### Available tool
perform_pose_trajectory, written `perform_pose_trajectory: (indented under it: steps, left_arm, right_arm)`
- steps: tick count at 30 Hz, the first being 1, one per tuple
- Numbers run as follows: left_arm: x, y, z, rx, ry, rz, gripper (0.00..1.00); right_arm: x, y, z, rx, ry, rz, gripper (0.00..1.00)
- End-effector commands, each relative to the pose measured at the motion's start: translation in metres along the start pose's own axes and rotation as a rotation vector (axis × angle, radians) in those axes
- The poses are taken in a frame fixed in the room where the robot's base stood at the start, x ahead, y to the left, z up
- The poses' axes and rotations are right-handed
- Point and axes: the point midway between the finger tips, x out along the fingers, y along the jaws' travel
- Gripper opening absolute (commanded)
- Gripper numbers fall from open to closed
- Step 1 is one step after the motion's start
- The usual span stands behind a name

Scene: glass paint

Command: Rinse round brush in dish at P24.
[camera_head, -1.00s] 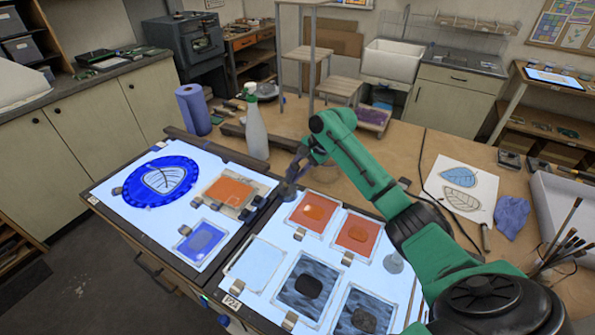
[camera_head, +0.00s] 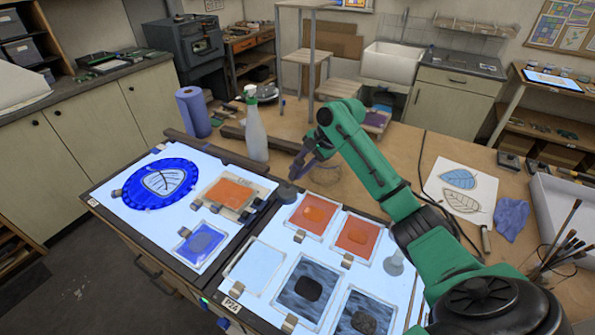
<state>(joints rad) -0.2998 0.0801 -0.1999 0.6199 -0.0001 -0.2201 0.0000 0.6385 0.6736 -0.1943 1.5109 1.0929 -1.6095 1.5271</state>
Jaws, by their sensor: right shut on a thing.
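My right gripper (camera_head: 303,166) is at the end of the green arm, above the back edge of the light table. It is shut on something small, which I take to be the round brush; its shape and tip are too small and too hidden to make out. I cannot tell whether the held thing touches the dish. A small tag, perhaps P24 (camera_head: 232,303), is on the front edge of the right light panel. My left gripper is not in view.
A dark round knob (camera_head: 287,193) stands below the gripper. Glass pieces lie on the lit panels, with a blue disc (camera_head: 162,182) at left. A spray bottle (camera_head: 255,135) and blue roll (camera_head: 193,110) stand behind. Leaf drawings (camera_head: 461,188) and a jar of brushes (camera_head: 558,252) are right.

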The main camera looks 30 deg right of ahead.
Motion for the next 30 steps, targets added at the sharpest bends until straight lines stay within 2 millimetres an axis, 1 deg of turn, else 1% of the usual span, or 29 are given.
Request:
perform_pose_trajectory:
  steps: [4, 12, 15, 30]
  left_arm:
    - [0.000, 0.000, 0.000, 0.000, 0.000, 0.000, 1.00]
    - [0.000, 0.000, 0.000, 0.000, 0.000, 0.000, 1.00]
    - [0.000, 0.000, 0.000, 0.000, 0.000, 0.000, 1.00]
    - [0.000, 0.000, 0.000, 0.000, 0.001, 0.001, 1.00]
  right_arm:
    - [-0.005, -0.003, 0.002, 0.000, 0.000, -0.002, 0.00]
    - [-0.034, -0.017, 0.011, -0.001, 0.000, -0.002, 0.00]
    - [-0.039, -0.020, 0.013, 0.000, 0.000, -0.002, 0.00]
    - [-0.039, -0.019, 0.013, 0.000, 0.000, 0.000, 0.00]
